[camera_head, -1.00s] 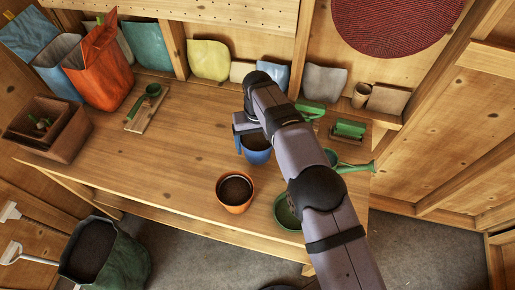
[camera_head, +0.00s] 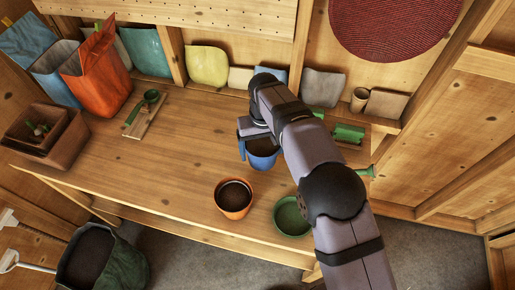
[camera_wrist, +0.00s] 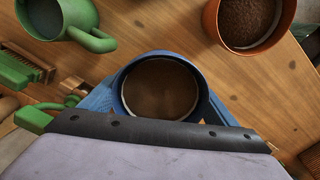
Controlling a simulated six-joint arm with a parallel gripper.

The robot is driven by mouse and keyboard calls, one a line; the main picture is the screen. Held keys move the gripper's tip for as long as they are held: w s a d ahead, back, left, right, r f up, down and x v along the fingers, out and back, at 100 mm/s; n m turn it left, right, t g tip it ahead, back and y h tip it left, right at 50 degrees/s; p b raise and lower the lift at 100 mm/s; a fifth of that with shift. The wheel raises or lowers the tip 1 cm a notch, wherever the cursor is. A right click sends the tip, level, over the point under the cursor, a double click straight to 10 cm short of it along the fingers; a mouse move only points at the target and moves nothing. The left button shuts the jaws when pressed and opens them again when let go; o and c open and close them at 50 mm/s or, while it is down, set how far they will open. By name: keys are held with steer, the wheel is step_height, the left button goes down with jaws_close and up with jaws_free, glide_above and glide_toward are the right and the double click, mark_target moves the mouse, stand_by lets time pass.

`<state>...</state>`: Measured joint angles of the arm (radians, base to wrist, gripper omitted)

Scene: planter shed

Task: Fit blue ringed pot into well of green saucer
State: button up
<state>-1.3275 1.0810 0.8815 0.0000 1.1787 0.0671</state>
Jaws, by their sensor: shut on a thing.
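The blue pot (camera_head: 264,161) holds brown soil and is right of the table's middle in the head view. My gripper (camera_head: 256,146) is shut on it, with a blue jaw on either side in the wrist view, where the pot (camera_wrist: 122,87) is seen from above, roughly upright. I cannot tell whether its base touches the table.
An orange pot of soil (camera_head: 233,211) stands left of the saucer, also in the wrist view (camera_wrist: 211,22). The table's left middle (camera_head: 160,165) is clear.

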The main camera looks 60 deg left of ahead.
steer(key=d+b, duration=0.4)
steer(key=d, duration=1.5)
steer(key=shift+s+d+r+n+b, duration=0.25)
steer(key=shift+s+r+n+b, duration=0.05)
steer(key=shift+s+r+b, duration=0.1)
steer(key=shift+p, duration=0.3)
steer(key=shift+f+b, duration=1.3)
steer(key=shift+f, duration=0.85)
steer(key=shift+f+b, duration=0.3)
steer(key=shift+f, duration=0.75)
steer(key=o, duration=1)
steer(key=shift+r, duration=0.1)
